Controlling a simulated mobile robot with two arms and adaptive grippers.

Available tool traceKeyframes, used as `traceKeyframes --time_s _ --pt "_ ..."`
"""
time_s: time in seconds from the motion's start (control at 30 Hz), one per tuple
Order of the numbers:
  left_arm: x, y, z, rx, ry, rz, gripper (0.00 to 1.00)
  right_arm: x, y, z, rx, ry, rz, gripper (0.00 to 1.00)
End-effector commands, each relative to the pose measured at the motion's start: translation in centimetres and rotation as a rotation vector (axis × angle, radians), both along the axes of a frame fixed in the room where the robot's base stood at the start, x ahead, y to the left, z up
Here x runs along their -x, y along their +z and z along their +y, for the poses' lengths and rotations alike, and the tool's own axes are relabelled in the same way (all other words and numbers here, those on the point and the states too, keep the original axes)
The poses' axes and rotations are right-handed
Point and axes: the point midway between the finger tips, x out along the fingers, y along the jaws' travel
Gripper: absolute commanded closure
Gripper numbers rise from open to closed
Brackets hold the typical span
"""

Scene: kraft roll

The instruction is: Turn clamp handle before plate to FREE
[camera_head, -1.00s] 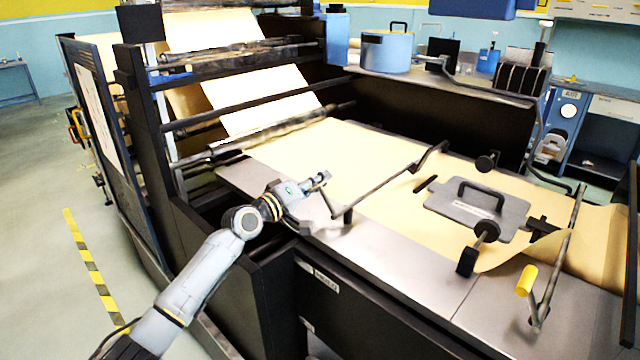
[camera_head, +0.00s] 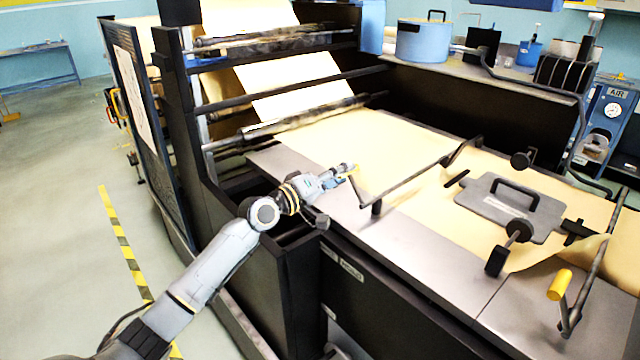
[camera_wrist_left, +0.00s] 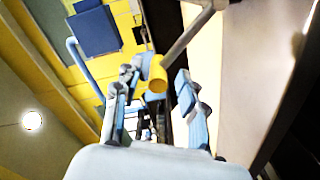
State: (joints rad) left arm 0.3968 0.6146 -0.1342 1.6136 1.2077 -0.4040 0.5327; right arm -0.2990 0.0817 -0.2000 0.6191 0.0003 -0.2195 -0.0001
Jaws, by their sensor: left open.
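The clamp bar before the plate (camera_head: 415,177) crosses the kraft paper. Its crank handle (camera_head: 363,193) rises from the bar's near end and leans left. My left gripper (camera_head: 347,170) is at the top of this handle, above the table's near edge. In the left wrist view the yellow grip (camera_wrist_left: 157,74) on its grey rod (camera_wrist_left: 187,38) lies between the fingers' tips, and the fingers (camera_wrist_left: 152,92) are open, with a gap visible beside the grip. The plate (camera_head: 507,208), dark grey with a black handle, lies on the paper. No FREE marking is readable. My right gripper is out of view.
A second clamp bar (camera_head: 597,262) with a yellow grip (camera_head: 560,284) stands right of the plate. Black knobs (camera_head: 519,231) stand near the plate. The dark roll frame (camera_head: 190,110) rises to the left.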

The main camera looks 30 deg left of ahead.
Motion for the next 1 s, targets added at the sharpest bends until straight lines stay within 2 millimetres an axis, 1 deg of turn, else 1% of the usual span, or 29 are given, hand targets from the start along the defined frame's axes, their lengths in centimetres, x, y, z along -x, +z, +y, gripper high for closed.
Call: traceKeyframes --time_s 0.03,0.2,0.3,0.4,0.6,1.0 --pt "1.2 -0.2 0.5 -0.003 0.001 0.003 0.59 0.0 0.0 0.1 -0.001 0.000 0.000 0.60" --pt "4.7 -0.2 1.7 -0.003 0.000 0.004 0.59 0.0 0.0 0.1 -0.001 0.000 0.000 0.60" --pt "6.3 -0.2 2.3 -0.002 0.000 0.004 0.59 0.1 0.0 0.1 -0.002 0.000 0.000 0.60" --pt "7.4 -0.2 2.8 0.000 0.002 0.003 0.59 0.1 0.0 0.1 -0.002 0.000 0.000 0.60" --pt "8.4 0.0 3.2 0.001 0.001 0.001 0.59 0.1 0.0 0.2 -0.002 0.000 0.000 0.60" --pt "8.4 0.0 3.2 0.001 0.002 -0.001 0.59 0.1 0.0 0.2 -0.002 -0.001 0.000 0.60"
